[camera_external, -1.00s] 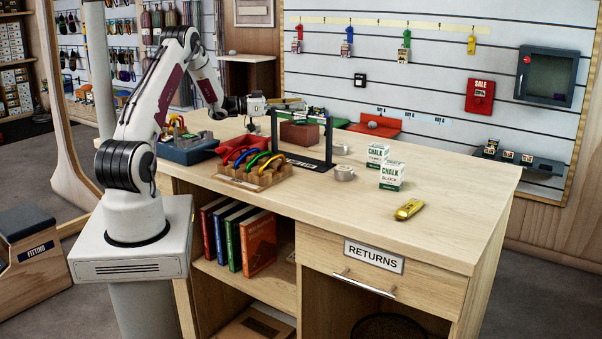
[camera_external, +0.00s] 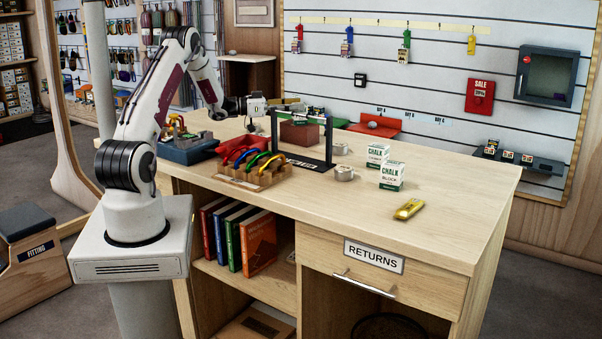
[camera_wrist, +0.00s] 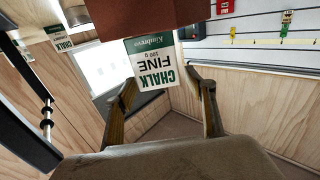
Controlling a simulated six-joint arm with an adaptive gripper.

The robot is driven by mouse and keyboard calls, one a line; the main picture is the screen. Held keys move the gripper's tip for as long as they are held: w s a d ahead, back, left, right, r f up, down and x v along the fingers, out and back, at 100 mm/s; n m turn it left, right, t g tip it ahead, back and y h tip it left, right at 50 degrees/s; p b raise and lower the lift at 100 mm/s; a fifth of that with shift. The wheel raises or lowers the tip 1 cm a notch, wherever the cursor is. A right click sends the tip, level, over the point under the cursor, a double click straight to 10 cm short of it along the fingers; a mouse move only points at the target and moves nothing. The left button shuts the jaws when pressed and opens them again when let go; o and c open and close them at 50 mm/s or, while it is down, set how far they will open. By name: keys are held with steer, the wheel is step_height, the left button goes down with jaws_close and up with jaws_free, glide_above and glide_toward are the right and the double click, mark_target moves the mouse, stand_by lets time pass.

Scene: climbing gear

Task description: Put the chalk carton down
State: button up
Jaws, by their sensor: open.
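The chalk carton (camera_wrist: 152,62), white and green with "CHALK FINE" upside down in the wrist view, stands just past my fingertips against a red-brown block. In the external view it is small and partly hidden at the black frame's top bar (camera_external: 300,117). My gripper (camera_wrist: 170,88) is open, one finger toward each side of the carton. No clear contact shows between fingers and carton. In the external view my gripper (camera_external: 290,104) points right, level with the top of the frame. The red-brown block (camera_external: 299,134) sits behind the frame on the counter.
Two other chalk cartons (camera_external: 390,176) stand on the counter at right, near a yellow tool (camera_external: 408,209) and small pale round items (camera_external: 344,173). A wooden rack of coloured carabiners (camera_external: 255,172) lies left of the frame.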

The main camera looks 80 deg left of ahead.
steer(key=s, duration=1.2)
steer(key=shift+w+r, duration=0.1)
stand_by(0.7)
steer(key=w+d+r+g+y, duration=0.3)
steer(key=w+d+r+y, duration=0.25)
steer(key=w+r, duration=0.55)
steer(key=w+d+r+n+g+y, duration=0.1)
steer(key=d+r+n+g, duration=0.2)
steer(key=d, duration=0.9)
steer(key=s+d+f+m+g+h, duration=0.1)
steer(key=s+d+f+g+h, duration=0.1)
steer(key=s+d, duration=0.6)
steer(key=s+d+f+m+g+h, duration=0.1)
steer(key=s+d+f, duration=0.3)
steer(key=s+d, duration=0.5)
steer(key=s+d+f+m+g+h, duration=0.1)
steer(key=s+d+f+g+h, duration=0.2)
steer(key=s+d, duration=0.5)
steer(key=d, duration=0.8)
steer(key=shift+s, duration=0.25)
